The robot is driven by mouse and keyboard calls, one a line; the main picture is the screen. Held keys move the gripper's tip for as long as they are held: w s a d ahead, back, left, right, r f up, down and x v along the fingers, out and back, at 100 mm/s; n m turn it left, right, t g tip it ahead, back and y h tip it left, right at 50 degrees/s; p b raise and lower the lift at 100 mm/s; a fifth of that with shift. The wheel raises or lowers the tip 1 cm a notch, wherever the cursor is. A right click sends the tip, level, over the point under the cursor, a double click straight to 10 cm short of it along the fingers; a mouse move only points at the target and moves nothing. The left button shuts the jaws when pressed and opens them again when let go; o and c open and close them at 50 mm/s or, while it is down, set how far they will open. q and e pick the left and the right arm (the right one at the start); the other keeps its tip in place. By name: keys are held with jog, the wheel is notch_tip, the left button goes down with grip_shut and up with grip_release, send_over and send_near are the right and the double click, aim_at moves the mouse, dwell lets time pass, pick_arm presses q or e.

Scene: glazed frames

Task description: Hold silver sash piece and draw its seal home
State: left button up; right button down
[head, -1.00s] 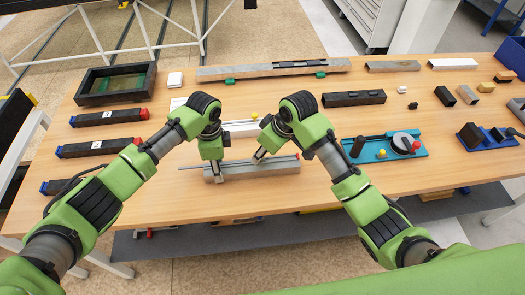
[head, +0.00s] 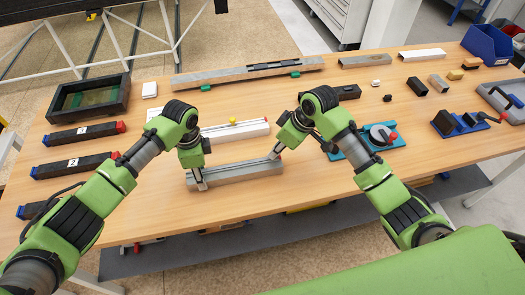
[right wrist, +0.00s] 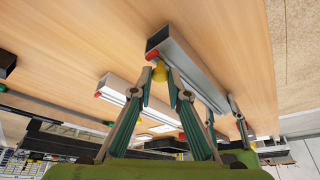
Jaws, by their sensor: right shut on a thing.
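The silver sash piece (head: 236,172) lies lengthwise near the front of the table. My left gripper (head: 199,182) points down at its left part, with its fingers on either side of the piece. My right gripper (head: 273,156) is at the piece's right end. In the right wrist view, its fingers (right wrist: 158,78) close on a small yellow knob (right wrist: 158,72) beside the sash piece's open end (right wrist: 154,40). A small red tip (right wrist: 151,55) shows there. The seal's thin grey strip runs along the piece and is mostly hidden by the grippers.
A blue fixture (head: 392,153) stands to the right, partly behind my right arm. A long grey rail (head: 225,76) lies at the back. Dark bars (head: 83,133) lie at left.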

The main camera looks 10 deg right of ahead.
pick_arm(q)
jog(key=shift+a+f, duration=0.1)
jog(key=shift+a, duration=0.25)
pick_arm(e)
jog(key=shift+d, duration=0.2)
jog(key=c, duration=2)
grip_release()
pick_arm(q)
jog(key=shift+d, duration=0.1)
pick_arm(e)
jog(key=shift+o, duration=0.2)
jog(key=shift+a, duration=0.1)
pick_arm(q)
jog(key=shift+d, duration=0.2)
pick_arm(e)
jog(key=v, duration=1.2)
pick_arm(q)
jog(key=o, duration=1.2)
jog(key=shift+c, duration=0.2)
